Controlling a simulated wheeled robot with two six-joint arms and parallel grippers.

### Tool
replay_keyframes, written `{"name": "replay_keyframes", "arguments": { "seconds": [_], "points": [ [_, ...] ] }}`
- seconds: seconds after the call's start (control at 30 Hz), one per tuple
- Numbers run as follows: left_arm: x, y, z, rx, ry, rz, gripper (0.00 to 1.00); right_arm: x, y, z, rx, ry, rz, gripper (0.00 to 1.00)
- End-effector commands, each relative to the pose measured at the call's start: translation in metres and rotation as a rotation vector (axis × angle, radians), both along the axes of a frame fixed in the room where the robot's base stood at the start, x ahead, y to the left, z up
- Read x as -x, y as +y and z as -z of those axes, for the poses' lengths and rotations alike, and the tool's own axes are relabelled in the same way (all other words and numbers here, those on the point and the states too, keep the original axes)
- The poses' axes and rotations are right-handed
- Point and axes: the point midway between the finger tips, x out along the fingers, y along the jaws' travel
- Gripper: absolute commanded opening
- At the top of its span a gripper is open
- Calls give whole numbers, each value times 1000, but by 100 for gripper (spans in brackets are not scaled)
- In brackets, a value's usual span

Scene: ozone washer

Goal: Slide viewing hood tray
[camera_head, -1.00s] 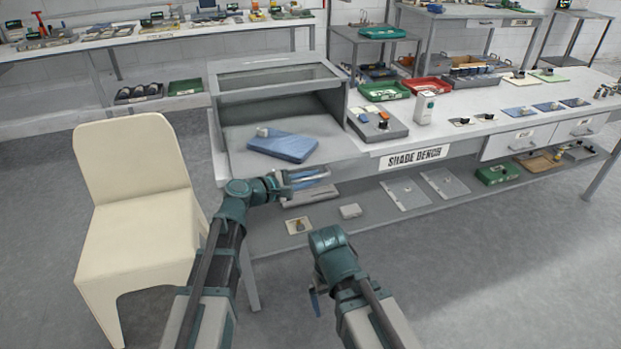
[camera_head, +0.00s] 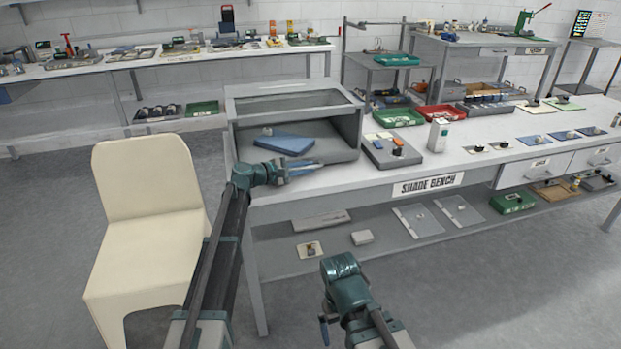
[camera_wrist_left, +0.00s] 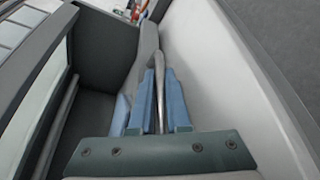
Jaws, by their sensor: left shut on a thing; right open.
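The viewing hood (camera_head: 240,108) is a grey box with a framed glass top and an open front, at the left end of the bench. Its grey tray (camera_head: 338,148) lies in the open front, mostly under the hood. A blue pad (camera_head: 284,144) rests on the tray, with a small pale object at its back edge. My left gripper (camera_head: 308,166) is at the tray's front edge. In the left wrist view, its blue fingers (camera_wrist_left: 160,90) are shut on a thin grey lip of the tray. My right gripper (camera_head: 324,330) is open and empty, low in front of the bench.
A grey box with knobs (camera_head: 392,150) and a white bottle-like unit (camera_head: 438,135) stand right of the hood. A cream chair (camera_head: 150,210) is left of my left arm. Red and green trays sit farther back. The lower shelf (camera_head: 380,232) holds flat panels. Floor at front right is clear.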

Motion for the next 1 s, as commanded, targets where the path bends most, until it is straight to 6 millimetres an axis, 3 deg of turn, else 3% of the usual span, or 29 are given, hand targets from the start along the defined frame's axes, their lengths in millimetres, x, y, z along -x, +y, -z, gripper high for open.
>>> {"name": "replay_keyframes", "arguments": {
  "seconds": [0.03, 0.2, 0.7, 0.73, 0.8, 1.0],
  "points": [
    [-10, 4, 0, -2, -1, -3, 0, 0, 0, 0, 0, 0, 0, 100],
    [-22, 8, 0, -2, -1, -3, 0, 0, 0, 0, 0, 0, 0, 100],
    [-28, 11, 0, 0, -2, -8, 0, 0, 0, 0, 0, 0, 0, 100],
    [-28, 11, -1, 0, -3, -8, 18, 0, 0, 0, 0, 0, 0, 100],
    [-28, 11, 0, 0, -2, -8, 27, 0, 0, 0, 0, 0, 0, 100],
    [-27, 11, -1, 0, -2, -8, 27, 0, 0, 0, 0, 0, 0, 100]
  ]
}}
